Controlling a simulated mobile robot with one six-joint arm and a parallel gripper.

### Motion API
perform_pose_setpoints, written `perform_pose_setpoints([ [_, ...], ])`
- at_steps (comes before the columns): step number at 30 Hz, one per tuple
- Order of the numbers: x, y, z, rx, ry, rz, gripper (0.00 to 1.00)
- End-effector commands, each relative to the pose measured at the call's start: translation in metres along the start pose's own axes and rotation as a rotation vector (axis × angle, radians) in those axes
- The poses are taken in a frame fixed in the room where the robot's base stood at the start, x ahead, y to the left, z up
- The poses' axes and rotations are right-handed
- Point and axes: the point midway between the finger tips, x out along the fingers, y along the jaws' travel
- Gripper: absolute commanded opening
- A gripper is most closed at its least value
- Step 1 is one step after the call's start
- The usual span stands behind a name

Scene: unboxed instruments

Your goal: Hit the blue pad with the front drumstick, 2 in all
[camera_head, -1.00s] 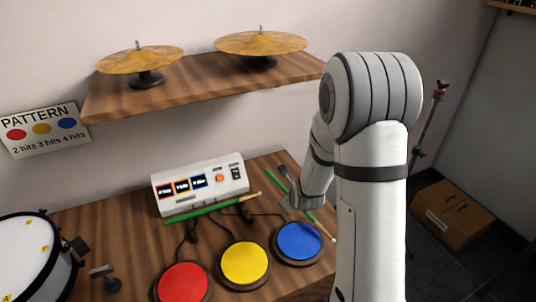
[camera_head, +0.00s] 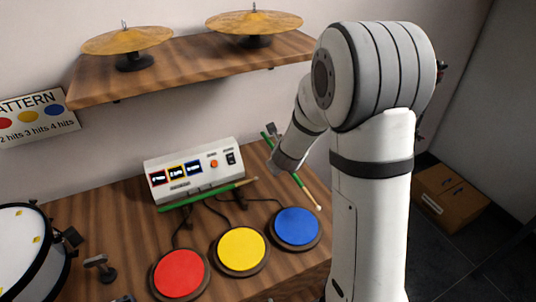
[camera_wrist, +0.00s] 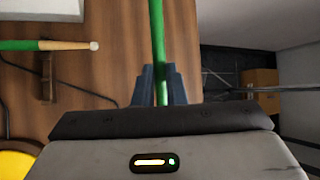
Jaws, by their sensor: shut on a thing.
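The blue pad (camera_head: 297,226) lies at the right end of a row of three pads on the wooden table. My gripper (camera_head: 277,148) is partly hidden behind its own wrist in the head view. It is shut on a green drumstick (camera_head: 306,190) with a pale tip, which slants down to the right. In the head view the tip appears just above and right of the blue pad, apart from it. The wrist view shows this stick (camera_wrist: 158,45) between my two fingers. A second green drumstick (camera_head: 205,194) rests on a stand before the white module.
The yellow pad (camera_head: 240,249) and red pad (camera_head: 181,274) lie left of the blue one, with cables. The white module (camera_head: 194,169) stands behind them. A shelf (camera_head: 190,65) with two cymbals hangs above. A drum (camera_head: 25,250) stands at left.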

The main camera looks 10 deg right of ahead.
Motion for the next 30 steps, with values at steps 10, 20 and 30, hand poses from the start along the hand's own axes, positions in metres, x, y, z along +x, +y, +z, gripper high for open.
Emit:
perform_pose_setpoints([
  [10, -0.021, 0.014, 0.031, 0.057, 0.002, -0.04, 0.0],
  [20, -0.032, 0.027, 0.045, 0.073, 0.002, -0.053, 0.0],
  [30, -0.012, 0.037, 0.03, 0.072, 0.002, -0.053, 0.0],
])
